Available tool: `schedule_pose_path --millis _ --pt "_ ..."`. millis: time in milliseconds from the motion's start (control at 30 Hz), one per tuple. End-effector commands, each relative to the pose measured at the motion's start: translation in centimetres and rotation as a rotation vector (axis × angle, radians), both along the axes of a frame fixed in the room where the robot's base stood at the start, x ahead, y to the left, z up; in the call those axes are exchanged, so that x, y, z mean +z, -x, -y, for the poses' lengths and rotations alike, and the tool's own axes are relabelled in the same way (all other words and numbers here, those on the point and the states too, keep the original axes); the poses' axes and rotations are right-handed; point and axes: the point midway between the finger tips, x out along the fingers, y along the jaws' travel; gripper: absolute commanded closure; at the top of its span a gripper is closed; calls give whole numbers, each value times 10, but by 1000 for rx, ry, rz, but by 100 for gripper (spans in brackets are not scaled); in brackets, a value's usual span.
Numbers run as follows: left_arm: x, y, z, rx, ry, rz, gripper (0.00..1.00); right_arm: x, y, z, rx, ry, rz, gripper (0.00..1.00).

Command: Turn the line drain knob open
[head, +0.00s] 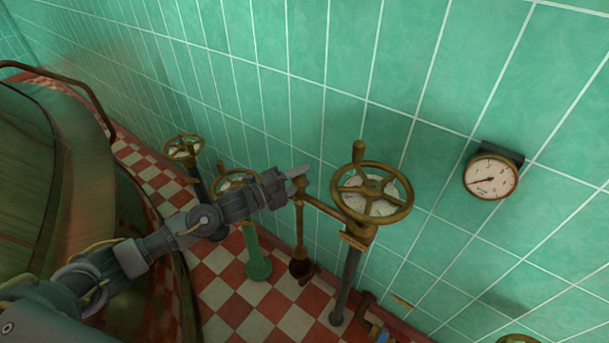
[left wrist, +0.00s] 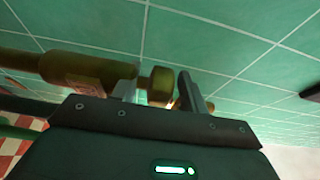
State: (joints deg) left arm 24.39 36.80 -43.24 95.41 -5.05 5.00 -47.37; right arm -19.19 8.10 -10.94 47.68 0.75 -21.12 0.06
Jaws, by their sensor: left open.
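My left gripper (head: 297,178) reaches in from the left in front of the tiled wall. Its fingers are at the top of a thin upright brass pipe (head: 299,228), just left of a large brass handwheel (head: 405,197). In the left wrist view, the open fingers (left wrist: 160,90) stand either side of a small brass knob end (left wrist: 160,84), with a thicker brass pipe to its left. I take this knob to be the line drain knob, but no label on it is readable. Contact with the fingers cannot be told. My right gripper is not in view.
Other brass handwheels stand behind my arm (head: 183,148) and partly hidden by it. A round gauge (head: 490,177) is on the green tiled wall at right. A copper kettle (head: 85,170) fills the left side. The checkered floor (head: 230,325) shows below.

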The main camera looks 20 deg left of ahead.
Motion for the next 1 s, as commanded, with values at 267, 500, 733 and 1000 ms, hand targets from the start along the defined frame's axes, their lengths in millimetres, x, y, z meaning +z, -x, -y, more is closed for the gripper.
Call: schedule_pose_path --millis 267,500,733,1000 --pt "0 -10 11 -1 0 -1 56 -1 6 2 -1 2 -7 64" --pt "0 -10 10 0 0 -1 62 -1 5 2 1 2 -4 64" --pt "0 -10 10 0 0 -1 92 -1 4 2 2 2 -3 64" --pt "0 -10 10 12 1 -1 100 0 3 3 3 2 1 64"
